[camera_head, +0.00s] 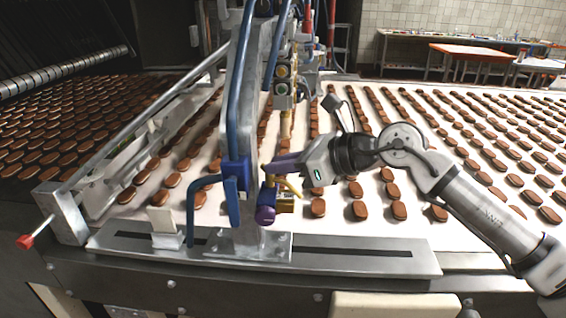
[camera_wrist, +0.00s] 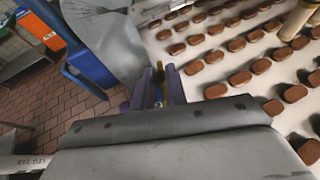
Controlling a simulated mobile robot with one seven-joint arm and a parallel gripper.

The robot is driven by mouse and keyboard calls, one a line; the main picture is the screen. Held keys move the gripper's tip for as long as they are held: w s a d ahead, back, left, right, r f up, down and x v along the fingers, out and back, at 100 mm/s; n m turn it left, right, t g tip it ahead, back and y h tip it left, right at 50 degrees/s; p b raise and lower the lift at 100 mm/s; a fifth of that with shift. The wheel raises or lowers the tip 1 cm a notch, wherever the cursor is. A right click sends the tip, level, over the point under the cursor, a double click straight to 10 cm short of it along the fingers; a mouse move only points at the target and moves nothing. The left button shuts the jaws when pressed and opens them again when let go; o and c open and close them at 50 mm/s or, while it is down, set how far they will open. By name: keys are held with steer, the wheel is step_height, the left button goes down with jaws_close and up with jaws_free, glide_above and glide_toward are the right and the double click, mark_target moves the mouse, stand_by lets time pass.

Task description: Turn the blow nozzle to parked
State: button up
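The blow nozzle assembly is on a grey upright post (camera_head: 240,130) with blue hoses, at the front edge of the conveyor. A purple cylinder (camera_head: 266,206) and a yellow-brass part (camera_head: 289,190) sit low on it, beside a blue clamp (camera_head: 236,175); which piece is the nozzle's turning part is not clear. My gripper (camera_head: 275,167) reaches in from the right, its purple fingers just above these parts. In the wrist view my gripper's fingers (camera_wrist: 155,90) stand apart, with a thin yellow piece (camera_wrist: 160,76) showing between them. Contact with it cannot be made out.
Rows of brown biscuits (camera_head: 400,210) lie on the white conveyor behind and right of the post. A slotted metal plate (camera_head: 350,252) carries the post and a small pale block (camera_head: 162,220). A rail with a red end (camera_head: 26,241) is at the left.

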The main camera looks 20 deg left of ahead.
jaws_close()
